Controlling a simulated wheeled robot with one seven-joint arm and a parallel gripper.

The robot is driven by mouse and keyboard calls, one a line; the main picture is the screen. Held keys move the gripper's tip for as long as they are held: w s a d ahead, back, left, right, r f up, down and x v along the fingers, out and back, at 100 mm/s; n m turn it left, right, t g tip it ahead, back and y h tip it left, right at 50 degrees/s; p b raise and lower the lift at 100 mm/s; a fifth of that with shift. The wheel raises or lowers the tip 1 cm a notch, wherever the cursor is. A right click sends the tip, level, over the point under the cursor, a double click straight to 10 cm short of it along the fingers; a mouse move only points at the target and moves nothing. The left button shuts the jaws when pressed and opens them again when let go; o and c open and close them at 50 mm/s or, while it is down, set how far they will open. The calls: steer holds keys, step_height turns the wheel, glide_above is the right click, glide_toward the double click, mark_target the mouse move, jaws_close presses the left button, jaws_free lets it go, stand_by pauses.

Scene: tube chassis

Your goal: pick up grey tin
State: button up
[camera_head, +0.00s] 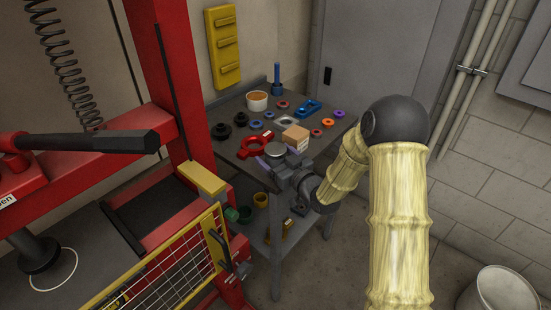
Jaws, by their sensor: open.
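The grey tin (276,148) shows as a round grey top near the front edge of the small work table (232,150). My gripper (280,163) is open at this front edge, right at the tin. It hides the tin's lower part. I cannot tell whether the fingers are around the tin or only beside it, or whether they touch it.
A cardboard box (295,137) stands just behind and right of the tin. A red clamp-like part (255,146) lies to its left. Several small coloured rings and a white tub (257,101) are farther back. A red press frame (185,80) stands at the left.

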mark_target(276, 148)
steer(key=shift+c, duration=0.4)
steer(key=c, duration=1.1)
step_height(276, 148, up, 10)
steer(key=shift+p, duration=0.5)
